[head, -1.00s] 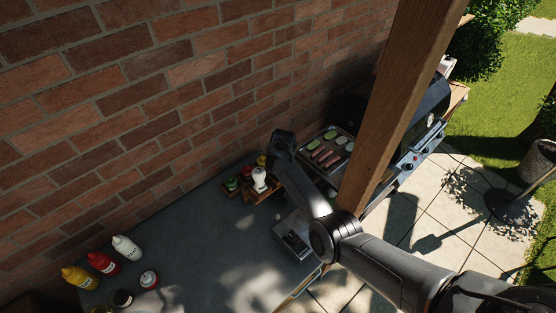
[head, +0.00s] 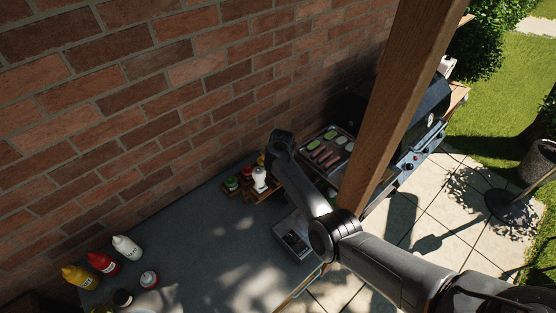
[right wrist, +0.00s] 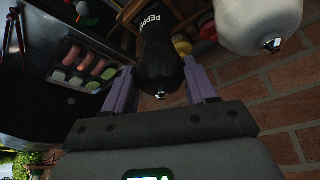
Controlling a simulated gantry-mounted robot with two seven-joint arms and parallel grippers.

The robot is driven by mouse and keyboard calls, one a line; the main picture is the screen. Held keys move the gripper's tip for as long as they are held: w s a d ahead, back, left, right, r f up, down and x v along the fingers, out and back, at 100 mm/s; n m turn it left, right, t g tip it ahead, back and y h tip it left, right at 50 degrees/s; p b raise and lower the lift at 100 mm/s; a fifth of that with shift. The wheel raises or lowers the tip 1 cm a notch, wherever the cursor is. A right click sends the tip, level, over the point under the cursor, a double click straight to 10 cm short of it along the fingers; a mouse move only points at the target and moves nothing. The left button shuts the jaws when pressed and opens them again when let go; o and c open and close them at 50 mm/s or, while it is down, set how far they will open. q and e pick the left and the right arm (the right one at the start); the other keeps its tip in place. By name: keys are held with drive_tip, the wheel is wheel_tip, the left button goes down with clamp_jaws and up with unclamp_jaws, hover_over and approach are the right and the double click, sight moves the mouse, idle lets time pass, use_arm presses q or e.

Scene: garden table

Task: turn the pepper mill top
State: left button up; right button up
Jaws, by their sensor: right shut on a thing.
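The black pepper mill (right wrist: 160,62), with a partly visible "PEPPE" label, shows in the right wrist view. My right gripper (right wrist: 161,86) has its two purple fingers on either side of the mill's top end, shut on it. In the head view my right arm covers the black mill, and the gripper's fingertips are hidden. A white mill (head: 260,180) stands beside my right arm in a wooden rack (head: 262,196); it also shows close by in the right wrist view (right wrist: 255,22). My left gripper is in neither view.
Sauce bottles, yellow (head: 80,277), red (head: 104,263) and white (head: 127,248), stand at the left of the grey table (head: 200,235). A brick wall (head: 150,100) runs behind. A wooden post (head: 400,100) and a grill tray (head: 325,150) with food lie to the right.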

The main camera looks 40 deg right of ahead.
idle(0.7)
drive_tip(key=o, duration=1.1)
drive_tip(key=shift+c, duration=0.2)
drive_tip(key=shift+r, duration=0.1)
drive_tip(key=p+v, duration=0.1)
drive_tip(key=v, duration=0.9)
drive_tip(key=shift+r, duration=0.3)
drive_tip(key=shift+s+a, duration=0.1)
drive_tip(key=shift+c, duration=0.4)
